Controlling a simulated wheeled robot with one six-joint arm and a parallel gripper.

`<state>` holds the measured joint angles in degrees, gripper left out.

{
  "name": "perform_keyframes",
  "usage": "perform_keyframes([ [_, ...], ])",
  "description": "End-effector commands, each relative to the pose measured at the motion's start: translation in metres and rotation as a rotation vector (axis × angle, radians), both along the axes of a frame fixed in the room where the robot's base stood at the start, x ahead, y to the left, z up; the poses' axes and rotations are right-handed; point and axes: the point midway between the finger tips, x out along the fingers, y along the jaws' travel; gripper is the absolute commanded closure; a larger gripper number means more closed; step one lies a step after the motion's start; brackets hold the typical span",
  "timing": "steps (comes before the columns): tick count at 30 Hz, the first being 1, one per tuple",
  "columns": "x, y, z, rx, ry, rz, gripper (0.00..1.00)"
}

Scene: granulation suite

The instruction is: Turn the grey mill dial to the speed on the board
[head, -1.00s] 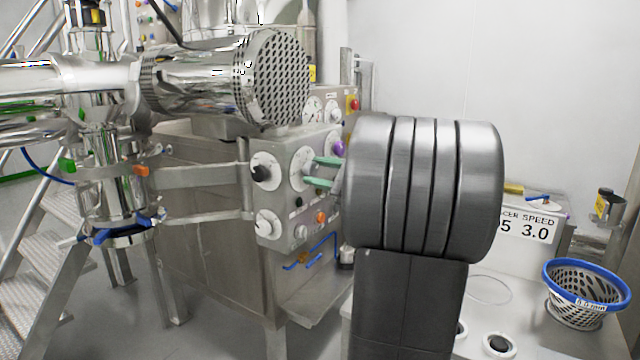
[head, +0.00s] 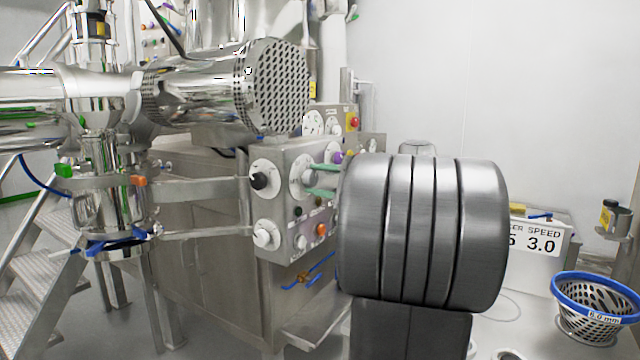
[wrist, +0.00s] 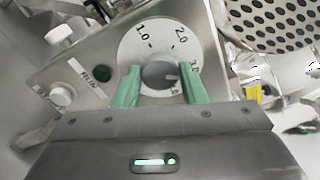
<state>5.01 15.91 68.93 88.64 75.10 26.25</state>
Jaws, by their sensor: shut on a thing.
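The grey mill dial (wrist: 158,74) sits on a round white scale plate (wrist: 142,46) marked 1.0, 2.0 and a partly covered 3.0. My gripper (wrist: 160,84) has its two green fingers on either side of the dial, shut on it. A pale mark on the dial's face points right, towards my right finger, near the 3.0; its exact reading is hard to tell. In the head view my gripper (head: 322,181) reaches the front of the control panel, and my arm hides part of it. The board (head: 541,242) at the right reads "SPEED" and "3.0"; its left part is hidden.
The panel also bears a black knob (head: 259,180), a white knob (head: 264,235) and an orange button (head: 320,230). A perforated steel cylinder (head: 280,86) juts out above it. A blue-rimmed basket (head: 597,308) stands at the right.

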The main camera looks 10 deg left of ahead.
Motion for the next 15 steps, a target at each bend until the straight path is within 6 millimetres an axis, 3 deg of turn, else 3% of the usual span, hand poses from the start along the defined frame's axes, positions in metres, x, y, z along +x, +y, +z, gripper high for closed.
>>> perform_keyframes([
  [8,-0.0002,-0.0001,-0.0010,-0.001,0.002,0.001,0.85],
  [9,-0.0001,-0.0002,-0.0010,-0.001,0.002,0.001,0.60],
  [12,-0.0001,-0.0002,-0.0009,-0.001,0.002,0.001,0.41],
  [15,-0.0001,-0.0001,-0.0007,-0.001,0.001,0.000,0.41],
])
